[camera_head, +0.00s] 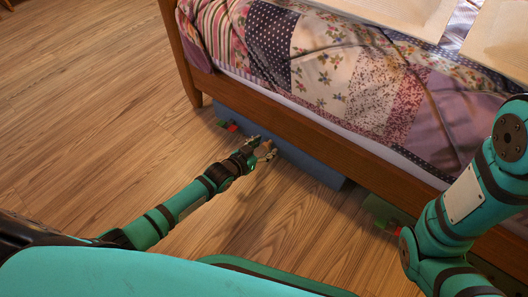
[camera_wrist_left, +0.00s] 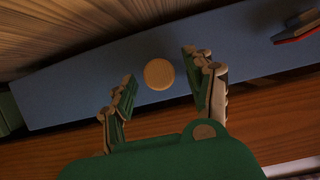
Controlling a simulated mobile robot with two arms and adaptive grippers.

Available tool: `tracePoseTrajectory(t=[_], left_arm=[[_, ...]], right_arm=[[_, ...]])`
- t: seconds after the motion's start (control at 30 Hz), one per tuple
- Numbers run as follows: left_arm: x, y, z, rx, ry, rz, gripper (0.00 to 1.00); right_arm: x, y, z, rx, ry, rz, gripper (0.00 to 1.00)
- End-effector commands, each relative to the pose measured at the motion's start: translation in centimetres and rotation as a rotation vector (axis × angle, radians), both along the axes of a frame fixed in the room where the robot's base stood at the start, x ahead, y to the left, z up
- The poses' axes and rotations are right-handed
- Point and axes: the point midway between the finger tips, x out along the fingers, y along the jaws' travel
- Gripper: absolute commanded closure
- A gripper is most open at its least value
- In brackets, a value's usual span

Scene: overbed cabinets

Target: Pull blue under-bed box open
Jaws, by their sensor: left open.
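The blue under-bed box (camera_head: 312,170) sits low beneath the bed's side rail, its long front facing the floor in the head view. In the left wrist view the blue front (camera_wrist_left: 75,82) runs across the picture, with a round light-wood knob (camera_wrist_left: 159,74) on it. My left gripper (camera_head: 265,150) is at the box front. Its fingers (camera_wrist_left: 160,88) are open on either side of the knob, with gaps showing between knob and fingers. My right arm shows at the right of the head view, but its gripper is out of view.
The wooden bed (camera_head: 340,138) with a patchwork quilt (camera_head: 330,65) stands over the box. The wooden floor (camera_head: 90,100) to the left is clear.

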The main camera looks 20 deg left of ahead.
Motion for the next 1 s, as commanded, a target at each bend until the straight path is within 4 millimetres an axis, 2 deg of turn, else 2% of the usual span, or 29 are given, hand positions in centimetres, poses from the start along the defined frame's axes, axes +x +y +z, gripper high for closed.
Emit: tracePoseTrajectory(t=[0.33, 0.77, 1.0], left_arm=[[0.41, -0.16, -0.13, -0.001, 0.0, 0.0, 0.46], [0.4, -0.14, -0.13, 0.0, 0.0, 0.0, 1.0], [0.39, -0.12, -0.13, -0.001, 0.0, 0.0, 1.0]], right_arm=[[-0.02, 0.01, -0.3, -0.001, -0.001, 0.0, 1.0], [-0.02, 0.02, -0.31, -0.001, -0.001, 0.0, 1.0], [-0.01, 0.01, -0.31, -0.001, 0.0, 0.0, 1.0]])
